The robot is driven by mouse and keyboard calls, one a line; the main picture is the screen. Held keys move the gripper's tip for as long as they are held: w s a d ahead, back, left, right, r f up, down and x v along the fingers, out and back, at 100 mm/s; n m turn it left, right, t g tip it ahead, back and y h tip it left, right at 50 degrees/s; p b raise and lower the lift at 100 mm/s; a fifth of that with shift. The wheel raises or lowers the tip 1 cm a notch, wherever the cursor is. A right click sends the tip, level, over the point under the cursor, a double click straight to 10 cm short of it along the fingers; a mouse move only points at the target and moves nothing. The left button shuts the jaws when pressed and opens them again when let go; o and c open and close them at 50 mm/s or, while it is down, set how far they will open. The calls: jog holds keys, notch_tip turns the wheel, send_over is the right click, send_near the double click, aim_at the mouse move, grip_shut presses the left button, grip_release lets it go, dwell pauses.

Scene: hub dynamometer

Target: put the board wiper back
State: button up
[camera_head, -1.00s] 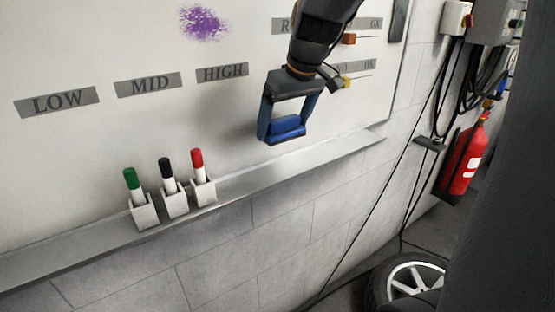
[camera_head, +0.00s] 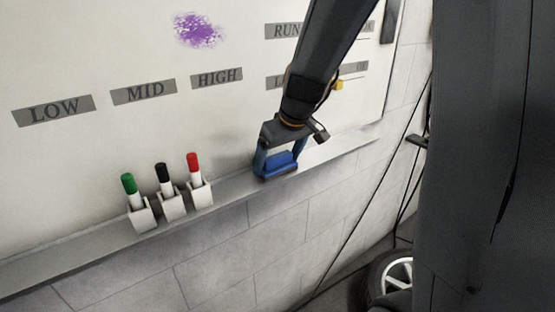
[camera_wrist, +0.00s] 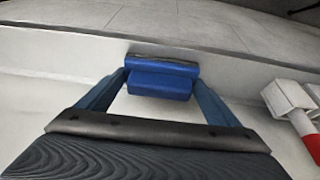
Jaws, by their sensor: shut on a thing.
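The board wiper (camera_head: 279,166) is a blue block with a dark face, seen in the head view at the whiteboard's ledge (camera_head: 232,189). It also shows in the wrist view (camera_wrist: 162,82), between the two fingertips. My gripper (camera_head: 276,168) is shut on the wiper, with a blue finger at each end of it. The wiper is at or just above the ledge, right of the pen holders; I cannot tell whether it touches. The whiteboard (camera_head: 120,50) carries a purple scribble (camera_head: 197,30) near its top.
Three white holders (camera_head: 171,206) on the ledge hold a green-capped, a black-capped and a red-capped pen (camera_head: 194,166), left of my gripper. LOW, MID and HIGH labels (camera_head: 143,90) are on the board. The ledge to the right is bare. A wheel (camera_head: 395,275) stands below right.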

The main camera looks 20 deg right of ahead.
jog(key=o, duration=0.9)
jog(key=shift+f, duration=0.1)
jog(key=b+v, duration=0.3)
jog(key=v, duration=0.9)
jog(key=s+f+m+g, duration=0.1)
jog(key=s+f, duration=0.5)
jog(key=f, duration=0.3)
jog(key=s+a+f+m+g+h, duration=0.1)
jog(key=s+f+m, duration=0.1)
jog(key=s+f, duration=0.4)
notch_tip(320, 180, down, 3)
jog(key=shift+s+a+f+m+g, duration=0.15)
jog(key=shift+s+a+m+g, duration=0.15)
jog(key=shift+s+g, duration=0.1)
jog(key=shift+f, duration=0.3)
